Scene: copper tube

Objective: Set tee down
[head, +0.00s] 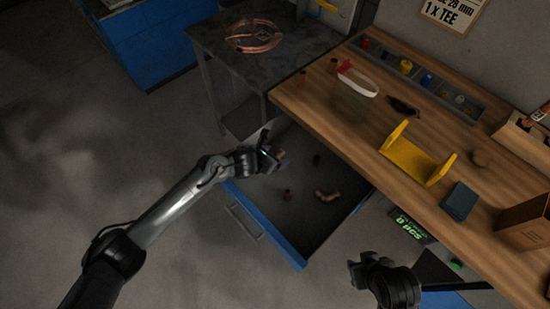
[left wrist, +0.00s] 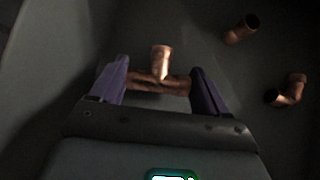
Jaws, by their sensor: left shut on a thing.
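My left gripper (head: 271,156) hangs over the open blue drawer (head: 297,245). It is shut on a copper tee (left wrist: 160,68), which also shows at the fingertips in the head view (head: 281,154). In the left wrist view the tee lies crosswise between the two fingers (left wrist: 158,88), with its branch pointing away from the gripper. I cannot tell whether the tee touches the drawer floor. My right gripper (head: 364,267) is at the lower right, beside the workbench, and I cannot make out its fingers clearly.
A short copper piece (left wrist: 242,29) shows ahead and to the right. The wooden workbench (head: 330,122) carries a yellow holder (head: 415,158) and a clear bag (head: 352,98). Copper coil (head: 255,36) lies on the grey table.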

